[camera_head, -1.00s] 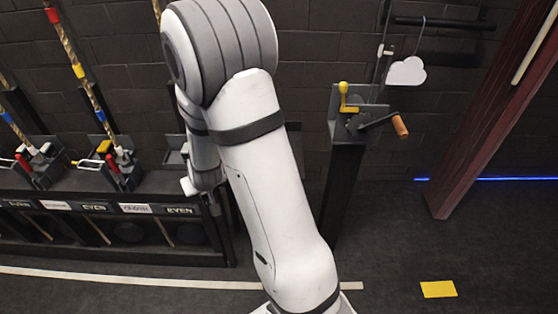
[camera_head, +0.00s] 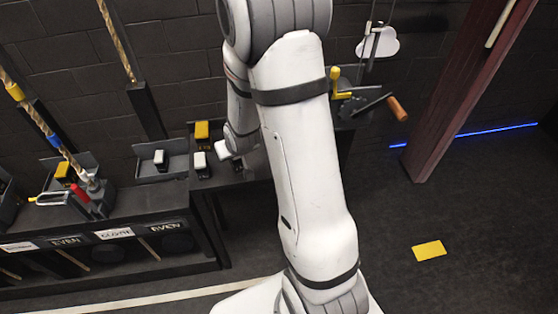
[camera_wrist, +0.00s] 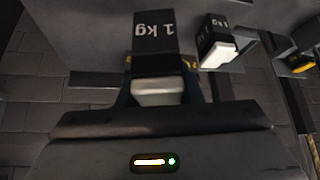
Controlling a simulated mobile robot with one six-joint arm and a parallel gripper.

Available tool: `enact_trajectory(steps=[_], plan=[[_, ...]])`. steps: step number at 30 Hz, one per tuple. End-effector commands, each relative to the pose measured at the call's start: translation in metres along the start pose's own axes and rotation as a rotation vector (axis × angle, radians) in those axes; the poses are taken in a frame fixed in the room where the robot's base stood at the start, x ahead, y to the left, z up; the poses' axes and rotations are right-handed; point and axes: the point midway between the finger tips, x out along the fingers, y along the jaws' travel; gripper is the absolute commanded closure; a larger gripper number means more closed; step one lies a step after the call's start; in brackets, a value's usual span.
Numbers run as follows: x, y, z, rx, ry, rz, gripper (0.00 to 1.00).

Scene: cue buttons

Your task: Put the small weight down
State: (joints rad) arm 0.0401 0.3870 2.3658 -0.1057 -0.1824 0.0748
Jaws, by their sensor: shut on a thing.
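In the wrist view my gripper (camera_wrist: 157,95) is shut on a small black weight (camera_wrist: 153,38) marked "1 kg", with a white end between the fingers. The lettering appears upside down. In the head view my gripper is largely hidden by my arm, over the right end of the low bench. I cannot tell whether the held weight touches a surface. A second black weight with a white end (camera_wrist: 218,52) stands just right of the held one in the wrist view. Something with yellow on it is partly hidden behind the held weight.
On the bench, a yellow-topped block (camera_head: 202,130) and a white-topped block (camera_head: 202,160) stand left of my gripper. Another white-topped block (camera_head: 161,158) sits in a grey tray. Ropes rise at left. Floor is clear around a yellow marker (camera_head: 429,250).

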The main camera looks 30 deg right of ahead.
Motion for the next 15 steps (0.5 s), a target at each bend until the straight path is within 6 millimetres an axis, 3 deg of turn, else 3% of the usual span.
enact_trajectory(steps=[10,15], plan=[[0.000,-0.003,-0.002,-0.007,0.005,-0.004,1.00],[0.011,0.004,-0.003,0.003,0.007,0.005,1.00]])
